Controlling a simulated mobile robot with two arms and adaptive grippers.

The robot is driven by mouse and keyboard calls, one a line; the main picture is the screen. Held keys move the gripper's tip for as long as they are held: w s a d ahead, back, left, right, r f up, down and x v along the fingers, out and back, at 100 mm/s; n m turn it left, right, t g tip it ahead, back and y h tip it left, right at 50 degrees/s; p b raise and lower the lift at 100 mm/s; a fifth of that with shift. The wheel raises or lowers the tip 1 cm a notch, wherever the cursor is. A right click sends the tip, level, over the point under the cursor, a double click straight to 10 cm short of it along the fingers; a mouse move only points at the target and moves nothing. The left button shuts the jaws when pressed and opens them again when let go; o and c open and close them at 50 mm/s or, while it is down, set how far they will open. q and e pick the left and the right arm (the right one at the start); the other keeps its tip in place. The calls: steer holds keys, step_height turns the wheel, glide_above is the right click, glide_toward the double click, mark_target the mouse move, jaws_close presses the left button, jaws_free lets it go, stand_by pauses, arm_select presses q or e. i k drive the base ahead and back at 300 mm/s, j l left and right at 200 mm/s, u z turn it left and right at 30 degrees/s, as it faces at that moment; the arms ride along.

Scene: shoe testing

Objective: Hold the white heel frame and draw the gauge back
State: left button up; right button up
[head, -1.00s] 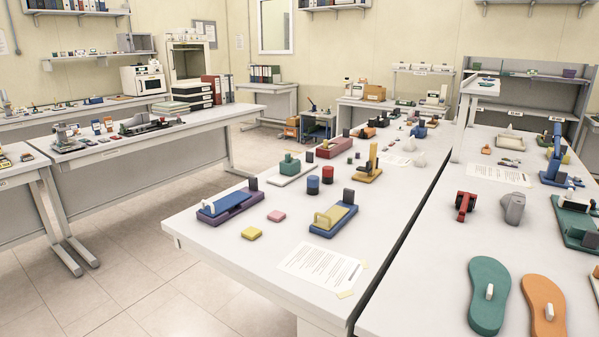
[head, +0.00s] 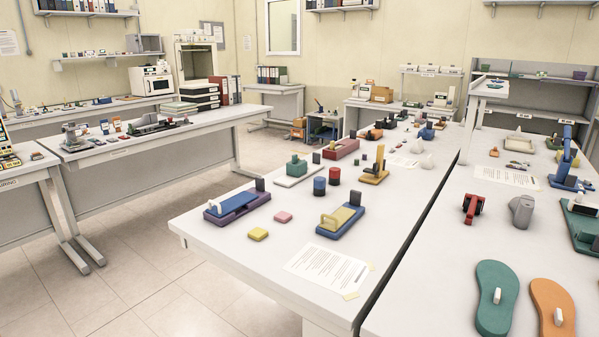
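Two low devices with small upright frames stand at the near left of the central table (head: 215,243). One has a purple base (head: 240,212) under a blue slab, a small white piece (head: 211,207) at its left end and a dark block (head: 260,184) at its far end. The other is a blue base (head: 345,228) with a yellow slab, a cream arch-shaped frame (head: 328,222) and a dark block (head: 356,198). I cannot tell which one is the heel frame with the gauge. Neither of my grippers is in view.
A yellow block (head: 258,234), a pink block (head: 283,217) and a paper sheet (head: 327,266) lie near the front edge. Red and blue cylinders (head: 320,186) stand behind. Teal and orange soles (head: 495,300) lie at right. Open floor (head: 130,270) is at left.

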mark_target(296, 167)
steer(key=i+j+u, duration=0.3)
steer(key=j+u, duration=0.2)
steer(key=i+j+u, duration=0.35)
steer(key=u, duration=0.15)
steer(key=i+j+u, duration=0.15)
steer(key=i+u, duration=0.3)
steer(key=i+j+u, duration=0.2)
steer(key=i, duration=0.55)
steer(key=i+u, duration=0.2)
steer(key=i, duration=0.6)
steer(key=i+l+z, duration=0.2)
steer(key=i+z, duration=0.75)
steer(key=i+j+z, duration=0.1)
steer(key=i+z, duration=0.35)
steer(key=i+j+z, duration=0.25)
steer(key=z, duration=0.25)
steer(key=i+l+z, duration=0.15)
steer(key=i+z, duration=0.65)
steer(key=z, duration=0.2)
steer(key=i+j+z, duration=0.1)
steer(key=i+z, duration=0.25)
steer(key=z, duration=0.15)
steer(key=i+j+z, duration=0.3)
steer(key=z, duration=0.2)
steer(key=i+j+z, duration=0.35)
steer(key=z, duration=0.15)
steer(key=j, duration=0.1)
